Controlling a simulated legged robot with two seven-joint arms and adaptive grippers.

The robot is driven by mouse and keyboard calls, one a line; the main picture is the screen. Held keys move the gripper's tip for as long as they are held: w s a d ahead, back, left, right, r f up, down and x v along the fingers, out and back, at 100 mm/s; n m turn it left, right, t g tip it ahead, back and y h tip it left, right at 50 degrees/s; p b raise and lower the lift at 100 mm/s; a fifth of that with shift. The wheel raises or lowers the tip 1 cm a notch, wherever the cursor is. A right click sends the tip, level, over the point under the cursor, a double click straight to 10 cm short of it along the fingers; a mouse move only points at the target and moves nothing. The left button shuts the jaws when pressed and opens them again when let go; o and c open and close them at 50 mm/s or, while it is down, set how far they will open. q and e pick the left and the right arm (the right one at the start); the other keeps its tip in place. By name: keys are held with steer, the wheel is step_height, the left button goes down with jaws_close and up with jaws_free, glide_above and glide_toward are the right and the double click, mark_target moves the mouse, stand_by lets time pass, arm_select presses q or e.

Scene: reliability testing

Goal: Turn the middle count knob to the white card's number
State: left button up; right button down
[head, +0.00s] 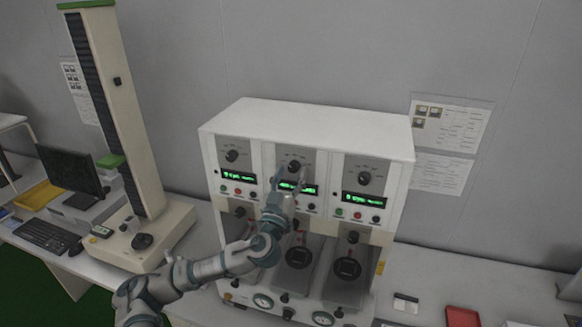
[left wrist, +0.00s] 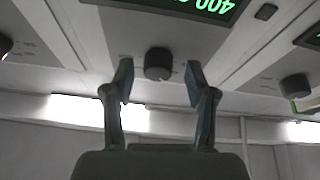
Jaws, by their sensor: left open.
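The middle count knob (head: 294,167) is a dark round knob on the middle panel of the white test machine, above a green lit display (head: 298,188). My left gripper (head: 289,178) is open in front of this panel, its fingers pointing up at the knob. In the left wrist view the knob (left wrist: 158,64) shows between the two spread fingertips of the left gripper (left wrist: 160,80), with a gap on each side; neither finger visibly touches it. The display there (left wrist: 205,5) appears upside down and reads 400 in part. No number on a white card is legible. My right gripper is out of view.
Similar knobs sit on the left panel (head: 232,156) and right panel (head: 364,178). A tall column tester (head: 120,120) stands left, beside a monitor (head: 70,172) and keyboard (head: 46,235). A red tray (head: 462,317) and small black-and-white items (head: 405,303) lie on the right bench.

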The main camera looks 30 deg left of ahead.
arm_select(q)
steer(key=shift+w+r, duration=0.15)
steer(key=shift+w, duration=0.2)
jaws_close()
